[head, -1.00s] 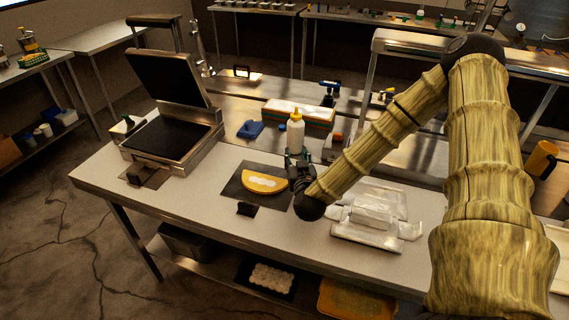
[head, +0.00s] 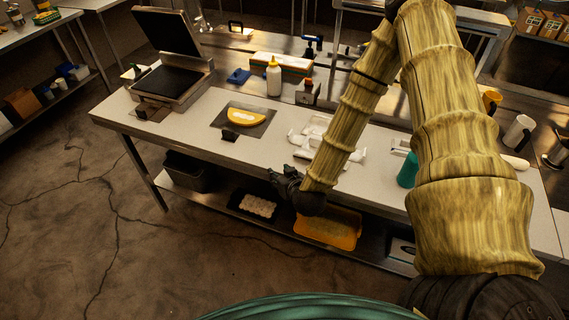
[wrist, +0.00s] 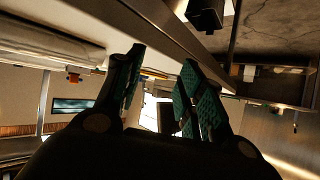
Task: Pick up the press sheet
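A dark square sheet (head: 252,130) lies flat on the pale worktop; I take it as the press sheet. A folded yellow tortilla (head: 246,115) with white filling lies on it, and a small black block (head: 230,135) sits at its front edge. My gripper (head: 279,178) is beyond the worktop's front edge, right of and nearer than the sheet, apart from it. In the wrist view my gripper (wrist: 165,90) shows two teal-padded fingers spread apart with nothing between them. I cannot make out the sheet in the wrist view.
An open press griddle (head: 172,82) stands at the worktop's left end. White wrappers (head: 308,132) lie right of the sheet, partly behind my arm. A white bottle (head: 273,78) stands behind. A yellow tray (head: 327,232) and dark bin (head: 188,172) are on the lower shelf.

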